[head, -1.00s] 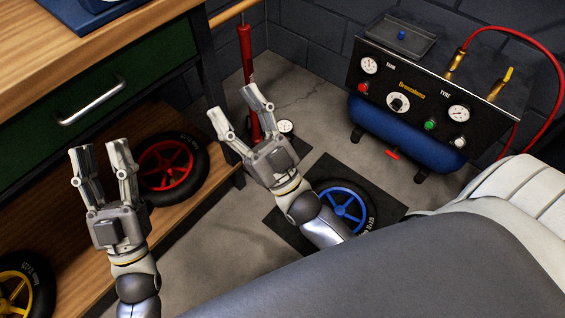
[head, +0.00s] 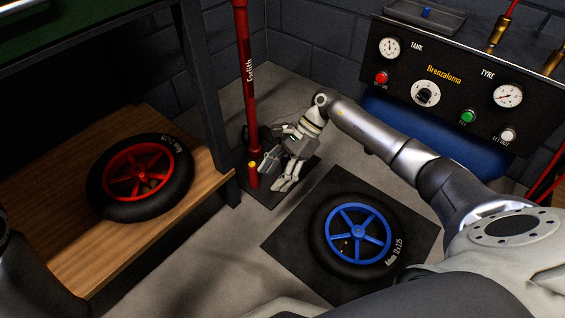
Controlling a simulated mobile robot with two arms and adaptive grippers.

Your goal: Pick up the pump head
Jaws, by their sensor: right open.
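The red floor pump (head: 246,70) stands upright on its dark base plate (head: 268,196), left of centre in the head view. A short red piece with a yellow tip (head: 252,174), which looks like the pump head, sits upright low beside the pump tube. My right gripper (head: 273,175) hangs just right of it, fingers pointing down and left. It is open, and nothing shows between its fingers. I cannot tell if a finger touches the red piece. The gripper hides part of the pump's base. My left gripper is out of view.
A blue-rimmed wheel (head: 357,234) lies on a dark mat (head: 288,240) in front of the pump. A red-rimmed wheel (head: 140,178) lies on the wooden shelf (head: 75,252) at left. The bench leg (head: 204,100) stands close left of the pump. The compressor (head: 440,85) is at the back right.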

